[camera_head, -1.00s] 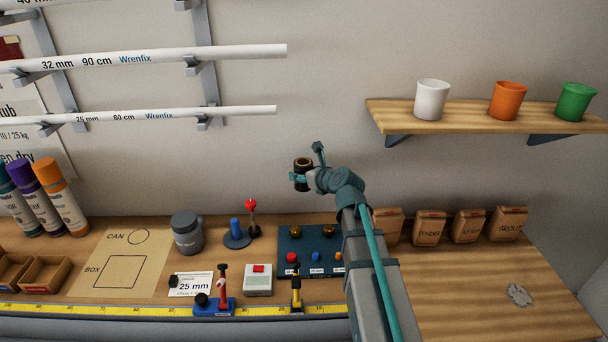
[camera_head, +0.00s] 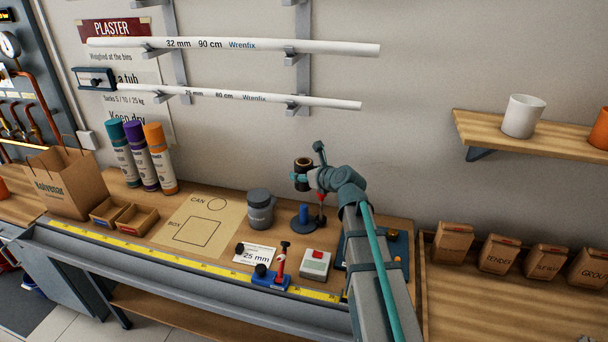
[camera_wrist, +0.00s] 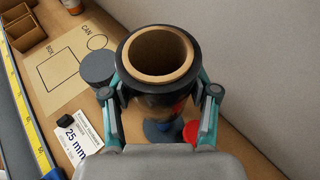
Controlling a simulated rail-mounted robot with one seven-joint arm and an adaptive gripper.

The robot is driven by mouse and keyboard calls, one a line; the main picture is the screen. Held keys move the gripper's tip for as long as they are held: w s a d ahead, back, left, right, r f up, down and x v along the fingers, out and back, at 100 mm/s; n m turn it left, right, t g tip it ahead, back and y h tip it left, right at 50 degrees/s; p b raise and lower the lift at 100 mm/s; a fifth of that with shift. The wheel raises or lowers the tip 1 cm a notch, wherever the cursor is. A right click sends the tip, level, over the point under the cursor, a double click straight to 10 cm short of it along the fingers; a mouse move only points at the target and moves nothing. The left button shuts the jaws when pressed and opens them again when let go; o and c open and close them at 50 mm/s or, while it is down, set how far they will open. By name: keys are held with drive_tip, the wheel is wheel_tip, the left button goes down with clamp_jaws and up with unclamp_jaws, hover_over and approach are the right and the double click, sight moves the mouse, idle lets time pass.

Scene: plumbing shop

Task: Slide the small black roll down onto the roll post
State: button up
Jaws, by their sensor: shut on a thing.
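The small black roll (camera_wrist: 126,57), with a tan cardboard core, is held upright between the fingers of my gripper (camera_wrist: 160,95). In the head view the roll (camera_head: 303,170) is in the air above the workbench, and my gripper (camera_head: 309,178) is shut on it. The blue roll post (camera_head: 304,213) stands on a round dark base on the bench, below the roll and apart from it. In the wrist view the base (camera_wrist: 160,132) shows partly below the roll; the roll hides much of the post.
A grey lidded can (camera_head: 260,208) stands left of the post. A red-topped lever (camera_head: 321,197) stands close on its right. The marked brown sheet (camera_head: 190,245) is bare.

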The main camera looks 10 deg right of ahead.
sight(308, 191)
drive_tip(key=shift+f+b, duration=3)
drive_tip(key=shift+b, duration=0.05)
drive_tip(key=shift+p, duration=1.25)
drive_tip(key=shift+f, duration=0.25)
drive_tip(key=o, duration=1.3)
drive_tip(key=shift+s, duration=0.1)
drive_tip(key=shift+o, duration=0.2)
drive_tip(key=v, duration=1.2)
drive_tip(key=shift+r, duration=0.15)
